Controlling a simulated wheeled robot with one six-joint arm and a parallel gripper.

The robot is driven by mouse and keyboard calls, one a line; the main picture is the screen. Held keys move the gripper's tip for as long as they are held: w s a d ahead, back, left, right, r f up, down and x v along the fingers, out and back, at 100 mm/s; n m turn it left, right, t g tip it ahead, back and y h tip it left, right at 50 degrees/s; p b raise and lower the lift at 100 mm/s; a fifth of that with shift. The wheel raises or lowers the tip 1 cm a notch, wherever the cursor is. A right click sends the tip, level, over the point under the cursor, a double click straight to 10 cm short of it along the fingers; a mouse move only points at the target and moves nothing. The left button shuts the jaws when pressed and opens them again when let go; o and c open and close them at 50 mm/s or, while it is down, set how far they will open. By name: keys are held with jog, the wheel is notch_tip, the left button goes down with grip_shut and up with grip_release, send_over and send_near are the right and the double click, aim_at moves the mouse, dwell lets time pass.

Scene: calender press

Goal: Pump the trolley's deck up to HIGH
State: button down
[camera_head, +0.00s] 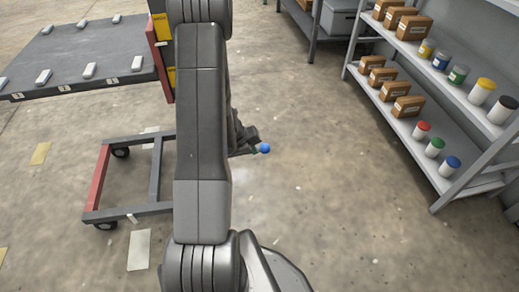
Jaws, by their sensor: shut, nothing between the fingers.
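A dark grey slab (95,52), which looks like the trolley's deck, stands at the upper left with several pale blocks on it and number labels along its front edge. Below it, a low wheeled frame (155,172) with a red bar shows at the left, partly hidden by my arm. A red and yellow upright (161,50) stands at the slab's right end. A blue ball knob (265,148) shows just right of my arm. My gripper (246,138) seems to be the dark part beside the knob, mostly hidden behind my arm; I cannot tell whether they touch.
A grey shelf rack (437,205) at the right holds brown boxes and several lidded jars. Another dark rack (312,30) with a grey bin stands at the back. The concrete floor between the knob and the shelf rack is clear. Paper sheets (139,250) lie on the floor at left.

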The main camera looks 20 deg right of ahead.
jog(key=shift+p+v, duration=0.85)
jog(key=shift+v, duration=0.7)
jog(key=shift+d, duration=0.15)
